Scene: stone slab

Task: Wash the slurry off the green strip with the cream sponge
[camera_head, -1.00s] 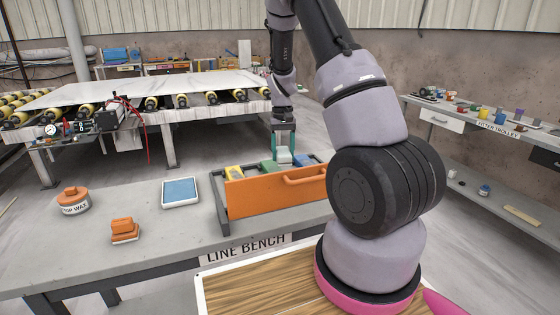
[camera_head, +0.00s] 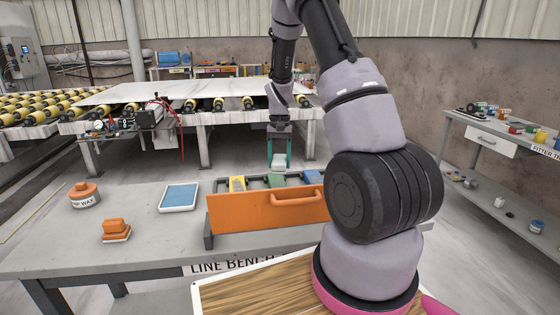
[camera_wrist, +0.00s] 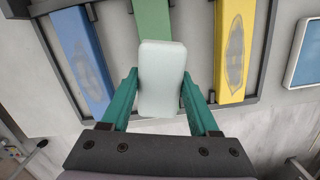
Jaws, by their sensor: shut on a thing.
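My gripper (camera_head: 279,163) is shut on the cream sponge (camera_wrist: 161,78), a pale block that looks whitish in the light. It also shows in the head view (camera_head: 279,160), above the far side of the rack. The green strip (camera_wrist: 153,18) lies between a blue and a yellow strip; it shows in the head view (camera_head: 277,181) too. In the wrist view the sponge covers part of the green strip. No slurry is clear on its visible part, and whether sponge and strip touch I cannot tell.
The blue (camera_wrist: 82,58) and yellow (camera_wrist: 235,50) strips carry grey smears. The rack has an orange front panel (camera_head: 235,214) with a handle.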

